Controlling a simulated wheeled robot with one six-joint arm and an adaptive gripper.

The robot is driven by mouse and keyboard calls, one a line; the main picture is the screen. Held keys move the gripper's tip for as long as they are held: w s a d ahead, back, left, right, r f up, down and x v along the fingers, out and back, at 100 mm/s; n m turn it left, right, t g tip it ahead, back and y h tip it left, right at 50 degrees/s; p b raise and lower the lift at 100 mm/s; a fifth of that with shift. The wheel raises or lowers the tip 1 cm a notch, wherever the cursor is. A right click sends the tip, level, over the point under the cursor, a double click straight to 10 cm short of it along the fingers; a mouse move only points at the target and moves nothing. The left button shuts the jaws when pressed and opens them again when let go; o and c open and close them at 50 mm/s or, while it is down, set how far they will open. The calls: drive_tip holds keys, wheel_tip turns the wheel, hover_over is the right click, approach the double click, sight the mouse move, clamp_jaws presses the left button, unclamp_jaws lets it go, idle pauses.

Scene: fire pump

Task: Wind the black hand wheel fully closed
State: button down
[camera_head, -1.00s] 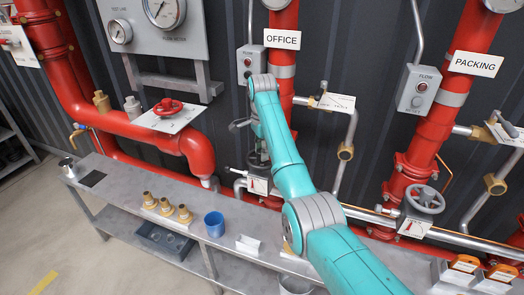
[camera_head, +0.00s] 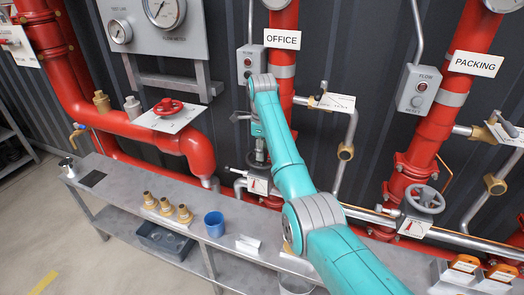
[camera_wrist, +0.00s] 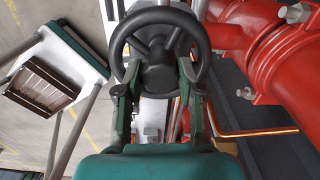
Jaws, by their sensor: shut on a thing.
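The black hand wheel (camera_wrist: 157,15) fills the top middle of the wrist view, with its round rim, spokes and broad hub facing me. My gripper (camera_wrist: 159,76) reaches up to it with one finger on each side and is shut on the wheel. The exact contact of the fingertips is hard to make out against the dark rim. A small white plate with a red mark (camera_head: 257,186) hangs just below there.
A red hand wheel (camera_head: 168,106) is on the left pipe and a grey hand wheel (camera_head: 425,199) on the right. Red pipes (camera_wrist: 283,60) run close on the right in the wrist view. A bench (camera_head: 125,182) holds brass fittings and a blue cup (camera_head: 214,224).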

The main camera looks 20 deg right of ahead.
drive_tip(key=m, duration=0.8)
drive_tip(key=c, duration=0.8)
unclamp_jaws()
